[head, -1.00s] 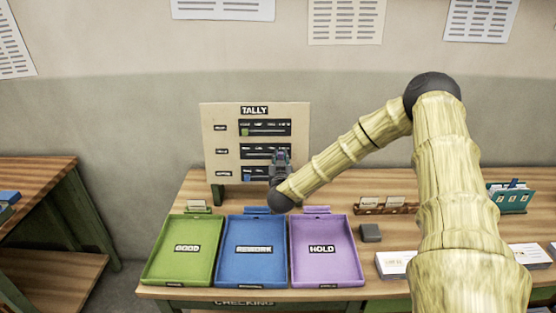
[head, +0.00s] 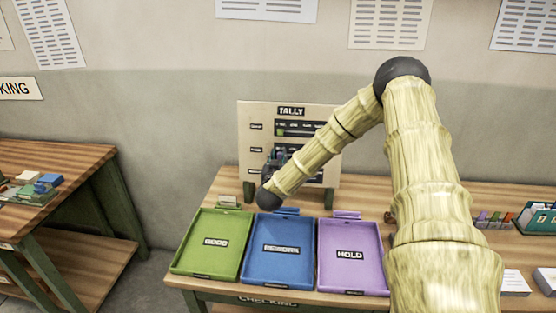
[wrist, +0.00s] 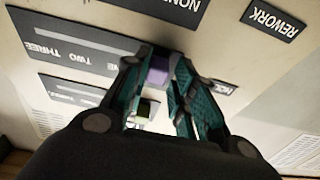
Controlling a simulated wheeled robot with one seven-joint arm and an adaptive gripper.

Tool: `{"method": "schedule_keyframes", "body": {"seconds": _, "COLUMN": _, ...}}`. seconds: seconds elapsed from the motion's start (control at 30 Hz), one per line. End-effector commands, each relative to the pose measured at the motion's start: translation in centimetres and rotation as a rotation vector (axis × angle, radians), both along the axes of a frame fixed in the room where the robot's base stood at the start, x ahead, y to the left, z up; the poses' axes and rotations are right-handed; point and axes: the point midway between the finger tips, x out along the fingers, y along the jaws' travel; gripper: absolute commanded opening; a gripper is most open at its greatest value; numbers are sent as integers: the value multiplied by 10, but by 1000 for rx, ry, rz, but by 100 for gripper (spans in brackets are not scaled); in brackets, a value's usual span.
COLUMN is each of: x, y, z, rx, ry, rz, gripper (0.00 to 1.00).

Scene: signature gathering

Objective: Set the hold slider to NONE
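The cream tally board (head: 246,138) stands behind the trays. In the wrist view it appears roughly upside down. The purple hold slider knob (wrist: 158,70) sits between my teal fingertips and fills the gap between them. My gripper (wrist: 165,66) looks shut on it. The hold row's THREE and TWO marks (wrist: 62,56) lie to the left of the knob; the knob is near the other end, beside the HOLD plate (wrist: 226,88). My fingers hide the NONE mark of this row. In the head view my gripper (head: 274,160) is before the board's left part.
A green knob (wrist: 144,107) on a neighbouring row is close below my fingers in the wrist view. The REWORK plate (wrist: 272,18) is on the other side. Green (head: 184,265), blue (head: 246,274) and purple (head: 322,283) trays lie before the board.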

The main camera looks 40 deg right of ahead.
Motion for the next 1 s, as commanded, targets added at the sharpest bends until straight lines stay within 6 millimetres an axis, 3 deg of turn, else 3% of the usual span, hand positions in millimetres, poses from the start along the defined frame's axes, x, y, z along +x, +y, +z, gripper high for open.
{"method": "schedule_keyframes", "body": {"seconds": 0.47, "x": -5, "y": 3, "z": 0, "rx": -1, "ry": 1, "rz": -1, "gripper": 41}}
{"method": "schedule_keyframes", "body": {"seconds": 1.0, "x": -65, "y": 66, "z": -1, "rx": -1, "ry": 2, "rz": 1, "gripper": 41}}
